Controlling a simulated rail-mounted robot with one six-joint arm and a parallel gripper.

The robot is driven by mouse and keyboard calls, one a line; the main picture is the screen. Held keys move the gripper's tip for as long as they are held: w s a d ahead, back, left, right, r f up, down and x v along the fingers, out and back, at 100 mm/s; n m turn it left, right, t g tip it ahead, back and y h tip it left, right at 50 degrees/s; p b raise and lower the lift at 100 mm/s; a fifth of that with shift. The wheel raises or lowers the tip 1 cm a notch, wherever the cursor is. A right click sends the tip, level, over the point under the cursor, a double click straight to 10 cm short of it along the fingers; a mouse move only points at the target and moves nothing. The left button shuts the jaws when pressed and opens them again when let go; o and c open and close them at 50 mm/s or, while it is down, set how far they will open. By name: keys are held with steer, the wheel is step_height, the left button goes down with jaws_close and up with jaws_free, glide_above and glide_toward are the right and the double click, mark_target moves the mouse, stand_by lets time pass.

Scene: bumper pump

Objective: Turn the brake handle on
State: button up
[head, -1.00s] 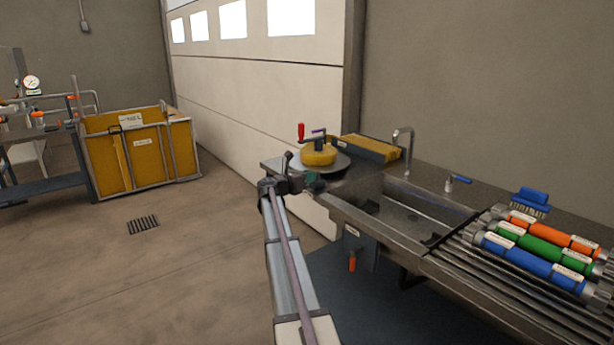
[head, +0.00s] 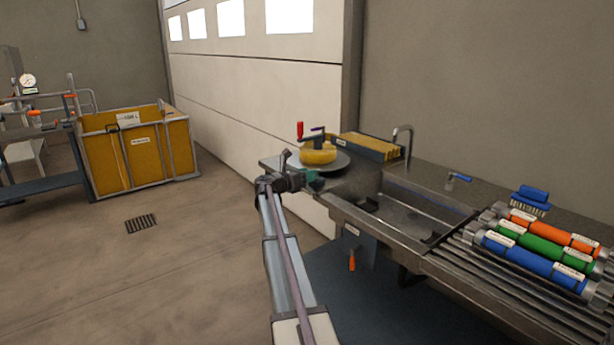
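A yellow drum-like part (head: 319,157) sits on a round grey plate (head: 338,164) at the far left end of the steel counter. It carries a crank with an upright red grip (head: 300,130) and a small purple lever (head: 317,129). An orange handle (head: 352,264) hangs below the counter's front. I cannot tell which of these is the brake handle. My gripper (head: 313,178), with dark green tips, is at the near edge of the round plate, just below the yellow part in the picture. Its fingers are too small to read, and no held object shows.
Orange, green and blue cylinders (head: 530,260) lie on the rack at right. A yellow bin (head: 140,155) stands far left. The floor between is open.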

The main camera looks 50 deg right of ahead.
steer(key=w+a, duration=0.2)
steer(key=a, duration=0.8)
steer(key=shift+a, duration=0.35)
